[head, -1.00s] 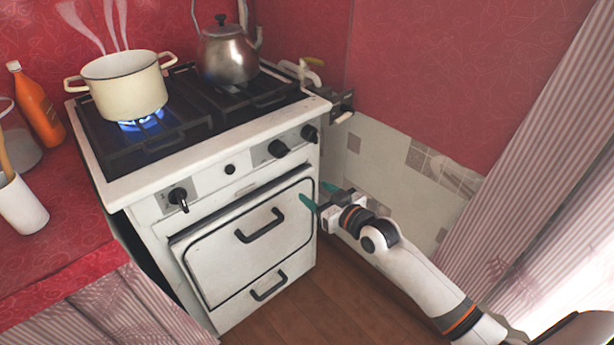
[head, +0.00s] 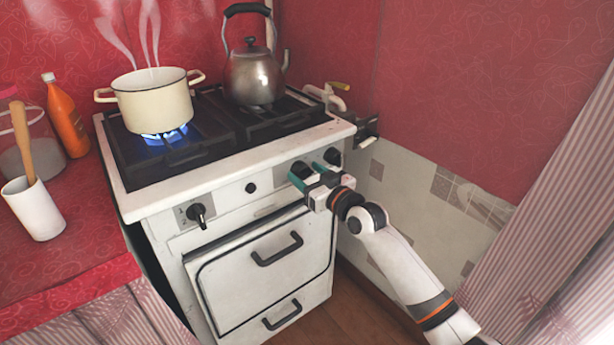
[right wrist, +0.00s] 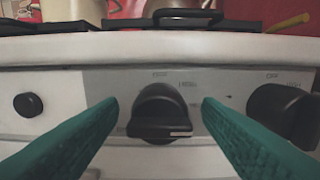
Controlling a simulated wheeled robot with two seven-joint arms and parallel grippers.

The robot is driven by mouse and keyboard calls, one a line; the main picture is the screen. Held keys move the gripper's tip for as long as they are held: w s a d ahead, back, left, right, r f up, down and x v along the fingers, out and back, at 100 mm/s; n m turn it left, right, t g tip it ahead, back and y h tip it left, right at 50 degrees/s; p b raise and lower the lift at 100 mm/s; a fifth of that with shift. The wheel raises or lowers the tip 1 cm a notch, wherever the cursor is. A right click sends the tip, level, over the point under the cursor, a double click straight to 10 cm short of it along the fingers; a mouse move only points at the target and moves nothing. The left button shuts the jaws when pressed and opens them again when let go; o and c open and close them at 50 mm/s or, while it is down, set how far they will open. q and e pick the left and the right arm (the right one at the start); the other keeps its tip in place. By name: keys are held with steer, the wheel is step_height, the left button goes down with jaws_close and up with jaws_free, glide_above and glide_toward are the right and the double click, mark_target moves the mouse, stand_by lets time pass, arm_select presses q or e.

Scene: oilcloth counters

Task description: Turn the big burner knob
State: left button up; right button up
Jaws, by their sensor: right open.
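A black burner knob (head: 300,168) is on the stove's front panel, right of the middle. In the right wrist view this knob (right wrist: 160,112) sits centred below printed marks, its grip bar level. My right gripper (head: 308,174) is at the panel, open, with its teal fingers on either side of the knob. The right wrist view shows gaps between the fingertips (right wrist: 160,104) and the knob. A second knob (head: 333,156) is just to the right, and it also shows in the right wrist view (right wrist: 285,108). A third knob (head: 198,213) is at the panel's left. My left gripper is not in view.
A cream pot (head: 153,103) steams over a blue flame (head: 165,136). A kettle (head: 252,75) stands on the back right burner. A small black button (head: 251,188) is left of the gripper. Oven handles (head: 277,250) stick out below. Floor is clear at right.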

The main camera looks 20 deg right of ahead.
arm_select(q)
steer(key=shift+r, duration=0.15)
arm_select(e)
steer(key=shift+w+a, duration=0.1)
steer(key=shift+w, duration=0.15)
steer(key=c, duration=0.9)
steer(key=m+p, duration=0.3)
steer(key=m, duration=0.3)
steer(key=shift+c, duration=0.2)
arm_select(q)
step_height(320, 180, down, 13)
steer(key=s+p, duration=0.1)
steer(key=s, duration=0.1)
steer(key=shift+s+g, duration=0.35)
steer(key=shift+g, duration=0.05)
arm_select(e)
steer(key=shift+f+m, duration=0.1)
steer(key=shift+m, duration=1.4)
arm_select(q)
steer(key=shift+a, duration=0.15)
arm_select(e)
steer(key=o, duration=0.9)
steer(key=shift+o, duration=0.2)
